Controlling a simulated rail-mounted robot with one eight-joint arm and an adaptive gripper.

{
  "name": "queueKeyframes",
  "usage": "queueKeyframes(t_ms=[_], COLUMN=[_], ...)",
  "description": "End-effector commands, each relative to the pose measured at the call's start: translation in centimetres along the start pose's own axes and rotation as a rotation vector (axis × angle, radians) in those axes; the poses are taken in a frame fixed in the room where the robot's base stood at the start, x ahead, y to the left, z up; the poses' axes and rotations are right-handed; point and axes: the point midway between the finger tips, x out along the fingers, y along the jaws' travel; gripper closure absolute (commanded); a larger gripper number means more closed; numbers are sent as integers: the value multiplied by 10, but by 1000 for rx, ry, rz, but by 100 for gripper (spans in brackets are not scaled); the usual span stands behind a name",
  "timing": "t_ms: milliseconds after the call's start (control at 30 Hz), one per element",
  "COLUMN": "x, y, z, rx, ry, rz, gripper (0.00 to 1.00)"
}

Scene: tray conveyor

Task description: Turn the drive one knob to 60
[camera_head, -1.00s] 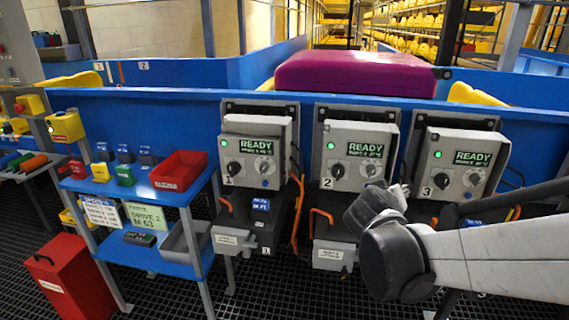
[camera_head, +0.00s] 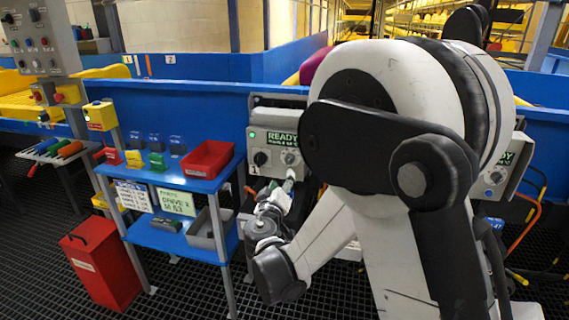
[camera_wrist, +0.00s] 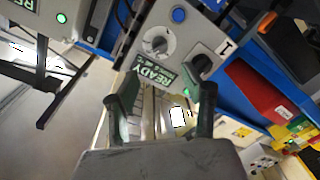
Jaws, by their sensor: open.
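The drive one box (camera_head: 275,125) is grey, with a green lamp and a READY display (camera_head: 283,138). In the head view a black knob (camera_head: 260,158) sits left of a grey dial knob (camera_head: 290,158). The wrist view shows the panel upside down. There the dial knob (camera_wrist: 158,42) has a pale round face, and the black knob (camera_wrist: 200,64) is beside the "1" label. My gripper (camera_wrist: 168,84) is open and empty, its fingers apart in front of the READY display, below the dial knob in that picture. In the head view it is just below the dial; contact cannot be told.
A blue table left of the box holds a red bin (camera_head: 207,160) and small coloured blocks. A red container (camera_head: 103,262) stands on the grated floor. My arm hides most of drive two and part of drive three. A blue button (camera_wrist: 179,15) sits near the dial.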

Motion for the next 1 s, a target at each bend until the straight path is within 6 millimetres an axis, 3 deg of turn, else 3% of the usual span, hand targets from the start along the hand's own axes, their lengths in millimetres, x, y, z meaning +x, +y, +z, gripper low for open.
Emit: queueKeyframes(t_ms=[600, 800, 1000], x=[107, 122, 124], y=[0, 0, 1], z=[2, 1, 1], rx=[1, 1, 1], ry=[-2, -2, -2], rz=[0, 0, 0], gripper=[56, 56, 56])
